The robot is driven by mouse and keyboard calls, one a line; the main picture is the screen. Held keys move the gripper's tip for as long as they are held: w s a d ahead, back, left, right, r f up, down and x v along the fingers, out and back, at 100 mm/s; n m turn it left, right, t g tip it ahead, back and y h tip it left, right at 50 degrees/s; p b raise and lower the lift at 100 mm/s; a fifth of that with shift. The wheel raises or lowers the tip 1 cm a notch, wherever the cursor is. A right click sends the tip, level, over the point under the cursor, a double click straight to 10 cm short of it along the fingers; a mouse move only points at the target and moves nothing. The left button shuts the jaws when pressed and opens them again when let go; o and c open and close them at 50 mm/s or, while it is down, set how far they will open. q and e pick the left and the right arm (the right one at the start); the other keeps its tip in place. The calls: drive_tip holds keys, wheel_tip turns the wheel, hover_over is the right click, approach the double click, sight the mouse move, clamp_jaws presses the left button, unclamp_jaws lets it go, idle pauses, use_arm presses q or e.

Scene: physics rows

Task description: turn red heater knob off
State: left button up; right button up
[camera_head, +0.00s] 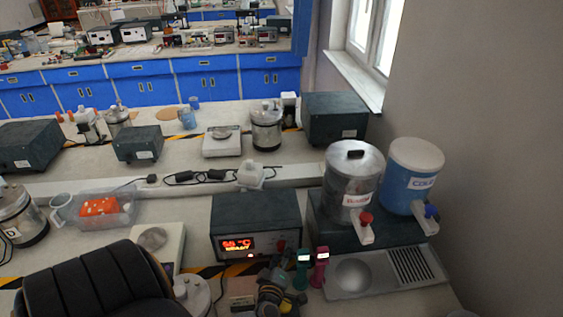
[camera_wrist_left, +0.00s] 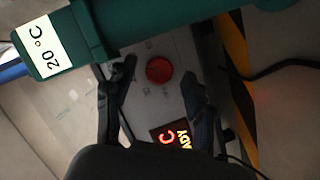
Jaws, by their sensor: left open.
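The heater (camera_head: 255,222) is a dark box on the bench with a glowing orange display that reads READY. Its small red knob (camera_head: 281,245) is on the front panel, right of the display. In the left wrist view, the round red knob (camera_wrist_left: 159,69) lies between the black fingers of my left gripper (camera_wrist_left: 158,84), with gaps on both sides. The gripper is open, and I cannot tell how far its tips are from the panel. In the head view, my left gripper (camera_head: 279,272) is low in front of the heater. My right gripper is not in view.
A teal device labelled 20 °C (camera_wrist_left: 75,45) is close beside the fingers; it (camera_head: 301,270) stands next to a pink one (camera_head: 320,268). A metal dispenser (camera_head: 350,180) and a blue one (camera_head: 410,180) stand right. A balance (camera_head: 160,240) stands left.

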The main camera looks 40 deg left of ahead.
use_arm(q)
drive_tip(key=shift+w+a+f, duration=0.1)
drive_tip(key=shift+w+a, duration=0.15)
drive_tip(key=shift+w, duration=0.05)
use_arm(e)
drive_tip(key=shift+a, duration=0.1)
use_arm(q)
drive_tip(key=shift+c, duration=0.2)
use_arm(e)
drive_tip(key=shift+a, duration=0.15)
use_arm(q)
clamp_jaws()
drive_tip(key=shift+f+b, duration=0.15)
drive_tip(key=shift+b, duration=0.15)
drive_tip(key=n+b, duration=0.1)
drive_tip(key=b, duration=0.1)
drive_tip(key=n+t+b, duration=0.1)
drive_tip(key=shift+s+f+b, duration=0.1)
drive_tip(key=shift+f+b, duration=0.25)
drive_tip(key=shift+b, duration=0.05)
drive_tip(key=shift+r+n+t+b, duration=0.2)
drive_tip(key=shift+n+t+b, duration=0.1)
drive_tip(key=shift+n+b, duration=0.35)
drive_tip(key=shift+r, duration=0.2)
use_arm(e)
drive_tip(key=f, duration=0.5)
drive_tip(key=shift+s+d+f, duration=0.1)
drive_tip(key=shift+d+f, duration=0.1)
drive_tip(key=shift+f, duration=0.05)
